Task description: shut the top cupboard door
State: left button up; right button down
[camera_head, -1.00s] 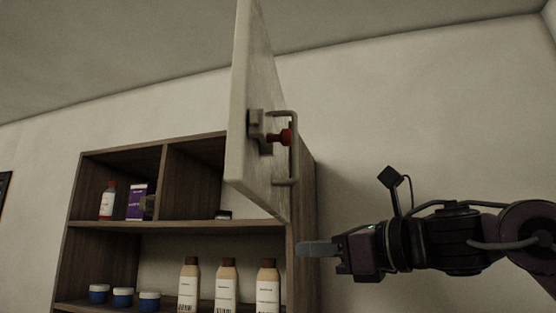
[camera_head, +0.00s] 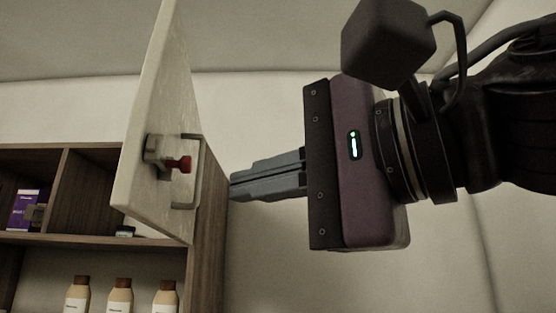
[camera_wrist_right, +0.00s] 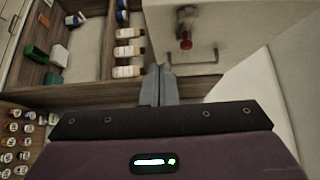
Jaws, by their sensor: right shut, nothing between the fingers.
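The top cupboard door (camera_head: 160,120) stands open, swung out from the right side of the wooden cupboard (camera_head: 212,230). Its outer face carries a metal bar handle (camera_head: 190,172) and a latch with a red knob (camera_head: 180,164). My right gripper (camera_head: 232,187) is shut and empty, its fingers pointing left just right of the handle in the head view. I cannot tell whether it touches the door. In the right wrist view the door (camera_wrist_right: 225,25) fills the upper right, and the shut fingertips (camera_wrist_right: 158,70) are near its lower left edge. My left gripper is not in view.
The upper compartment holds a purple box (camera_head: 27,210). Several brown-capped bottles (camera_head: 120,296) stand on the shelf below.

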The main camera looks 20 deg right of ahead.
aim_at(146, 196)
jog(key=w+a+p, duration=0.1)
jog(key=a, duration=0.1)
jog(key=w+a+p, duration=0.1)
jog(key=w+a, duration=0.1)
jog(key=w+a+p, duration=0.1)
jog(key=w+a, duration=0.1)
jog(key=shift+a+r+p, duration=0.15)
jog(key=shift+a+p, duration=0.15)
jog(key=shift+s+a, duration=0.1)
jog(key=shift+a, duration=0.3)
jog(key=shift+d, duration=0.15)
